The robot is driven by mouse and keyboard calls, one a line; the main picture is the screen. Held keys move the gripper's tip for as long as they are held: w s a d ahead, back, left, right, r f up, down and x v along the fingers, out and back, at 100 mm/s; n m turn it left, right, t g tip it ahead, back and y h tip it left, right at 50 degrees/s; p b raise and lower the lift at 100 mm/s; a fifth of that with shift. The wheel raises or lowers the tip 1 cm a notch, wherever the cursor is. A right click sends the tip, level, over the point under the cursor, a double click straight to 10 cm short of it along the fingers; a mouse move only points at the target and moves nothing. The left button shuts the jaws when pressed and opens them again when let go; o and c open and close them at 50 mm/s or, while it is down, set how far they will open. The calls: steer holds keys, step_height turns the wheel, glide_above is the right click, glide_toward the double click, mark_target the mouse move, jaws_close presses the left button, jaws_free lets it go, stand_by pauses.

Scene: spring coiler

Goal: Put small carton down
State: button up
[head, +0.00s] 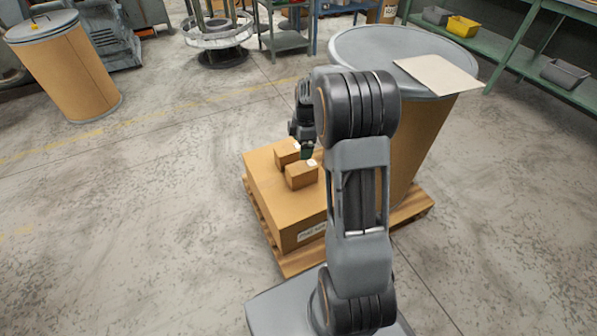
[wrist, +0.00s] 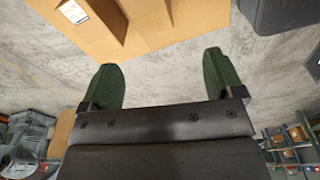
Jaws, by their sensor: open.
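Two small brown cartons sit side by side on top of a large carton (head: 270,205): the farther one (head: 286,153) and the nearer one (head: 301,174). My gripper (head: 306,153) is right by them, with a dark green fingertip showing just above the nearer carton; my arm hides part of this area. In the wrist view my gripper (wrist: 161,62) is open, its two green fingers wide apart with nothing held between them. Brown cardboard (wrist: 82,32) with a white label fills the top of that view, beyond the fingertips; I cannot tell which carton it is.
The large carton stands on a wooden pallet (head: 413,205), beside a big drum with a grey lid (head: 365,45) and a flat board (head: 438,74) on it. Another drum (head: 66,72) stands at far left. Green shelving (head: 520,60) is at right.

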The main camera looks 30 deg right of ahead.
steer(key=s+a+r+m, duration=0.2)
steer(key=s+a+m, duration=0.2)
steer(key=s+m, duration=0.1)
steer(key=s+a+r+m+t, duration=0.1)
steer(key=s+a+r+m, duration=0.2)
steer(key=s, duration=0.5)
steer(key=s+a+r+m+t+h, duration=0.1)
steer(key=s+a+r+m, duration=0.2)
steer(key=s+a+m, duration=0.2)
steer(key=shift+s+r+m, duration=0.15)
steer(key=shift+s+m, duration=1.05)
steer(key=shift+m, duration=0.1)
steer(key=shift+a, duration=0.1)
